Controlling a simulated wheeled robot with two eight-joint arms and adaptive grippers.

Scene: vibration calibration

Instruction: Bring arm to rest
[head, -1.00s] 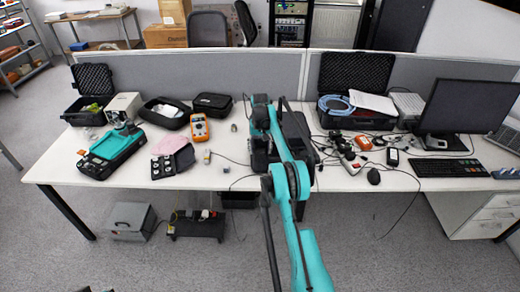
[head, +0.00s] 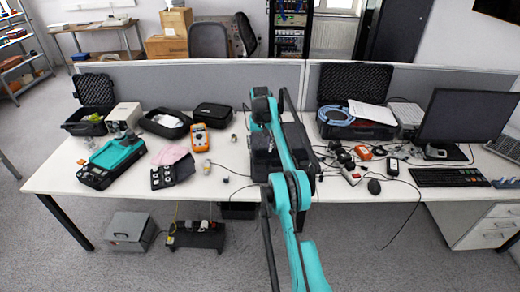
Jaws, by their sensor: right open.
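My right arm (head: 278,150), teal with dark joints, reaches from the bottom middle up over the table. Its far end, with the right gripper (head: 264,94), is above the table near the divider. The gripper is small and dark against dark things, so its fingers are hard to make out; it is open. I see nothing held in it. A black case or box (head: 264,160) sits on the table behind the arm, partly hidden by it. My left gripper is not in view.
The white table (head: 220,180) carries a teal device (head: 112,160), an orange multimeter (head: 199,137), an open case with a blue cable (head: 338,115), a monitor (head: 468,115) and a keyboard (head: 450,177). A grey divider (head: 200,82) stands behind.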

